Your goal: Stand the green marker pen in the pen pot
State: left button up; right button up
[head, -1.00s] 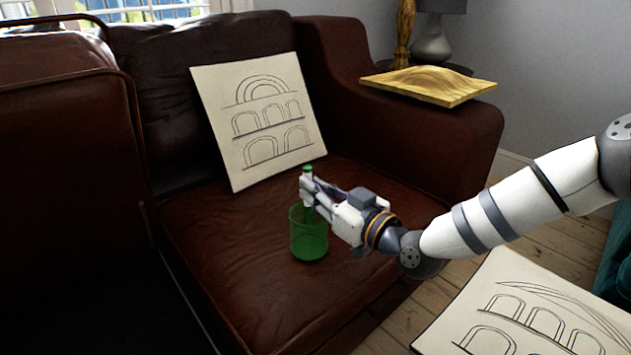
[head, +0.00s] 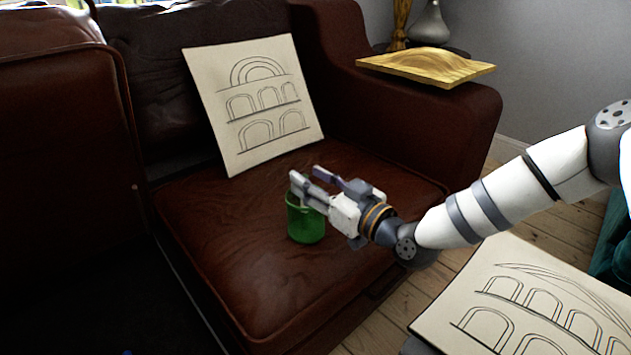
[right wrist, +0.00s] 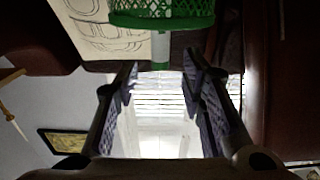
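The green mesh pen pot (head: 307,224) stands upright on the brown leather seat. In the right wrist view, which is upside down, the pot (right wrist: 162,14) is at the top edge. The marker pen (right wrist: 160,46), white with a green end, sticks out past the pot's rim, its other end inside the pot. My right gripper (head: 306,174) is just above the pot with its fingers apart. In the right wrist view, the open fingers (right wrist: 160,78) show a gap on both sides of the pen. In the head view the fingers hide the pen. My left gripper is out of view.
A drawing of arches (head: 255,105) leans against the seat back behind the pot. A wooden relief panel (head: 428,66) lies on the armrest. Another arch drawing (head: 520,310) is at the lower right. The seat around the pot is clear.

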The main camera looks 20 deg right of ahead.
jog(key=v, duration=1.2)
dwell(0.3)
